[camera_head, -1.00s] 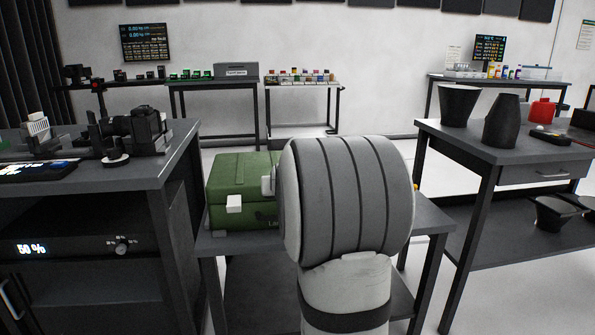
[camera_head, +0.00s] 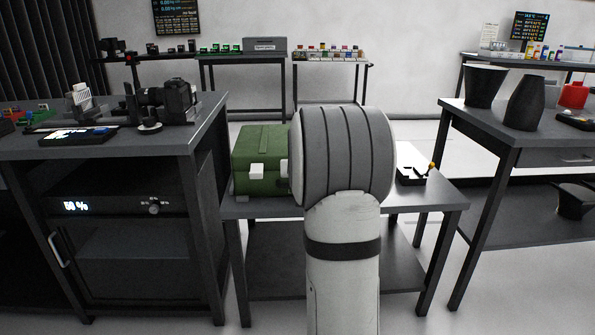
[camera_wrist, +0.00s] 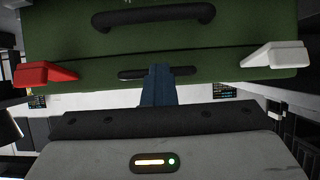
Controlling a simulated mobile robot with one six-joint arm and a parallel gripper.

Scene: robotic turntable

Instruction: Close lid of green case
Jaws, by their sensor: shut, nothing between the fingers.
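The green case (camera_head: 262,150) sits on the low middle table (camera_head: 270,207), with a pale latch (camera_head: 257,171) on its front. My arm hides its right part. Its lid looks down in the head view. In the wrist view the case (camera_wrist: 200,35) fills the top, with a black handle (camera_wrist: 155,18), a red latch (camera_wrist: 45,74) at left and a white latch (camera_wrist: 276,56) at right. Both latches stick out. My gripper (camera_wrist: 158,72) is shut and empty, its tips at the case's front between the latches; I cannot tell if they touch. My arm hides it in the head view.
A dark bench (camera_head: 185,140) with a camera (camera_head: 180,97) stands at left. A table (camera_head: 480,120) with dark vases (camera_head: 526,103) stands at right. A white flat item (camera_head: 411,160) lies right of my arm on the middle table. Bare floor lies behind it.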

